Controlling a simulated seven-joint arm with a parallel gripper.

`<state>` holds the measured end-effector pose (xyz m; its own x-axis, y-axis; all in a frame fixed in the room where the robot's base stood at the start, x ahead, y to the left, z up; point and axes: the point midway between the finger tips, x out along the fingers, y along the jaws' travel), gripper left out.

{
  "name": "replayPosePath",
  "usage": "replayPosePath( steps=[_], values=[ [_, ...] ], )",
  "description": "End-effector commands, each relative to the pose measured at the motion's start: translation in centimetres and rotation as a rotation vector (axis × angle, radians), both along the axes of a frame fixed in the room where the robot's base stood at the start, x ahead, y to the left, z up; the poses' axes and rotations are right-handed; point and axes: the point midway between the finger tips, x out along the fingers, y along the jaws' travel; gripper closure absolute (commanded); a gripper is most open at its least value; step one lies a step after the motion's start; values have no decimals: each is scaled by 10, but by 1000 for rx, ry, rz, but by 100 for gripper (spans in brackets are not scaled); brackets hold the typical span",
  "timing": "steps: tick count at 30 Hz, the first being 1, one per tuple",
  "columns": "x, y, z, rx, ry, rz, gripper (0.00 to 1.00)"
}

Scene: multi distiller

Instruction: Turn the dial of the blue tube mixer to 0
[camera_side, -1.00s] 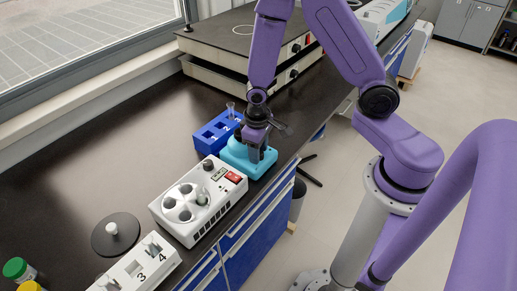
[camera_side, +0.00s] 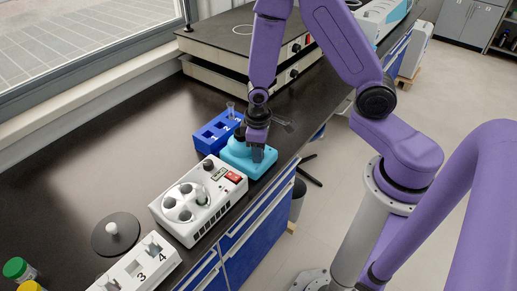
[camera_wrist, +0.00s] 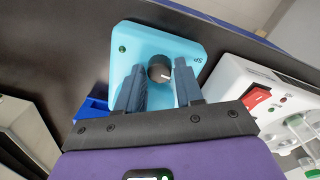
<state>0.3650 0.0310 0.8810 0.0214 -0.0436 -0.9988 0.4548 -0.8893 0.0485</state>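The blue tube mixer (camera_side: 238,158) is a light-blue box on the black bench, between the dark-blue tube rack and the white centrifuge. In the wrist view its top face (camera_wrist: 185,40) shows a black dial (camera_wrist: 159,69) with a white pointer mark, and a small green light. My gripper (camera_wrist: 158,80) is open, with one finger on each side of the dial and a visible gap to it on both sides. In the side view my gripper (camera_side: 257,150) is over the mixer's front part and hides the dial.
The dark-blue rack (camera_side: 212,136) holds a tube behind the mixer. The white centrifuge (camera_side: 222,205) with a red switch stands close by. A numbered white block (camera_side: 125,272) and a black round lid (camera_side: 100,240) lie further toward the camera. Bare bench lies to the left.

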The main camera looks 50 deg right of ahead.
Motion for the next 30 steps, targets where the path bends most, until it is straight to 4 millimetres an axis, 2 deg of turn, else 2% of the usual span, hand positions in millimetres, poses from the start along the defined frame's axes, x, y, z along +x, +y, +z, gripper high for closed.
replayPosePath(
  steps=[14,20,30],
  values=[
    [1,0,5,0,-4,-2,46],
    [1,2,25,1,-6,-3,46],
    [0,4,72,2,-6,-2,46]
  ],
)
